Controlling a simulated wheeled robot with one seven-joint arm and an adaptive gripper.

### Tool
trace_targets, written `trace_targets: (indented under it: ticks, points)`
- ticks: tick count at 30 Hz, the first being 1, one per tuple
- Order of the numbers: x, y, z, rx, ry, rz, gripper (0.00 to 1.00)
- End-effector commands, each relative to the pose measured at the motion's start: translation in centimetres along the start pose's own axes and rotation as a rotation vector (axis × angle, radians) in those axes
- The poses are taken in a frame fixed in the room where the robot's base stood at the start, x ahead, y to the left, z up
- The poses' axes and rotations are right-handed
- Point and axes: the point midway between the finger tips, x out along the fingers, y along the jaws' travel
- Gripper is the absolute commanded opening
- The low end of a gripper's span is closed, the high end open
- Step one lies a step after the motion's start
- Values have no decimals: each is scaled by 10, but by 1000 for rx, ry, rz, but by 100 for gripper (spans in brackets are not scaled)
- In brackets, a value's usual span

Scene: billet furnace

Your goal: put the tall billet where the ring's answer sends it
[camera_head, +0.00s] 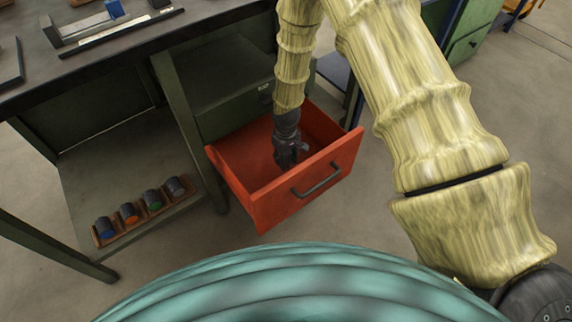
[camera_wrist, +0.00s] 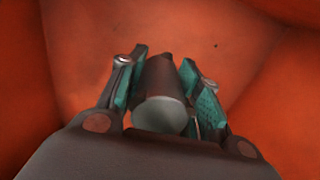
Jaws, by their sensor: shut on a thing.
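My gripper (camera_head: 289,158) is down inside an open red drawer (camera_head: 274,206), between its walls. In the wrist view my gripper (camera_wrist: 162,85) has its two teal-padded fingers on either side of a dark cylindrical billet (camera_wrist: 163,82) with a pale grey end face toward the camera. The fingers are shut on the billet. The red drawer floor (camera_wrist: 190,30) and walls surround it, and the drawer holds nothing else that I can see. Whether the billet touches the drawer floor cannot be told. In the head view the billet is hidden by my gripper. No ring is clearly visible.
A wooden rack (camera_head: 145,213) with several short cylinders, blue, orange, green and grey, sits on the lower shelf (camera_head: 125,175) at left. The dark bench top (camera_head: 150,45) carries a grey fixture with a blue block (camera_head: 114,8). The drawer's front handle (camera_head: 316,180) faces my body.

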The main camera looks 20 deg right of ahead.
Motion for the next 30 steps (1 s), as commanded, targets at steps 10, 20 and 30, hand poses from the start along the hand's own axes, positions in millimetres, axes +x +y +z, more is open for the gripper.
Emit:
trace_targets:
  ticks: [10,20,30]
  points:
    - [33,0,0,0,1,0,0]
    - [34,0,0,1,0,0,0]
    - [41,0,0,1,0,0,0]
